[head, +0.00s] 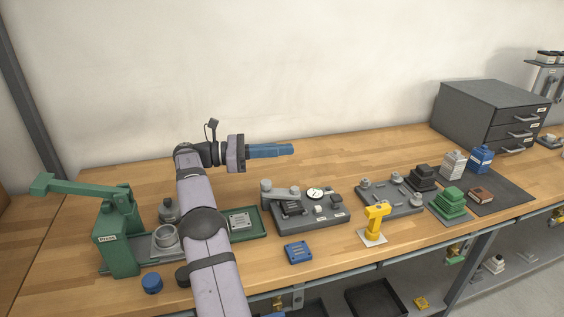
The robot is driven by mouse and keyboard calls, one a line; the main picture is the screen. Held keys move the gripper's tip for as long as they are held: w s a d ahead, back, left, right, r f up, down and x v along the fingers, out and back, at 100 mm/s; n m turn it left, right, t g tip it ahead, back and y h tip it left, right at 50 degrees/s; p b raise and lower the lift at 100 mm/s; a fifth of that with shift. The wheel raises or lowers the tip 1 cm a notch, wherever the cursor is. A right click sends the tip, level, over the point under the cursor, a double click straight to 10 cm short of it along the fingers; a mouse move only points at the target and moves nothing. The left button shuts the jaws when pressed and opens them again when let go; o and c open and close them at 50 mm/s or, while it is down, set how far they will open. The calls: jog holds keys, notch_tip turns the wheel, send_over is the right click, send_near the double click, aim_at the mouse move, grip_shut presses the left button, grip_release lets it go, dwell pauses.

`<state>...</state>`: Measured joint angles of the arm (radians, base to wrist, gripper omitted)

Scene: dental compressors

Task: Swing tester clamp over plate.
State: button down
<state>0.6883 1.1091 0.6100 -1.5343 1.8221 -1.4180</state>
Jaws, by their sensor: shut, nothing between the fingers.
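The grey tester (330,219) sits on the bench right of my arm, with a round white dial on top. Its clamp (281,192) is a light grey bar on a round post at the tester's back left, reaching right over part of the base. A dark plate-like piece (292,209) lies on the tester near the bar; whether the bar is over it is hard to tell. My gripper (291,149) has blue fingers, shut and empty, pointing right. It is held above the bench behind the tester, apart from the clamp.
A green press (116,240) stands at left. A green tray (262,233) with a metal plate is partly behind my arm. A grey fixture (390,197), stacked parts and drawers (488,110) stand right. The back bench is clear.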

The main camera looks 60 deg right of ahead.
jog(key=s+d+r+m+y+p, duration=0.2)
jog(key=s+r+m+y+p, duration=0.4)
jog(key=s+r+p, duration=1.15)
jog(key=w+a+f+m+t+y+b, duration=0.1)
jog(key=w+f+m+t, duration=0.1)
jog(key=f+t, duration=0.45)
jog(key=w+a+f+m+t+y+b, duration=0.1)
jog(key=w+f+t, duration=0.25)
jog(key=f, duration=0.55)
jog(key=w+d+f+m+t, duration=0.2)
jog(key=w+m+t, duration=0.4)
jog(key=w+m, duration=0.5)
jog(key=shift+d+f+m+h, duration=0.3)
jog(key=shift+f+h, duration=0.1)
jog(key=shift+f, duration=0.25)
jog(key=shift+w+f, duration=0.1)
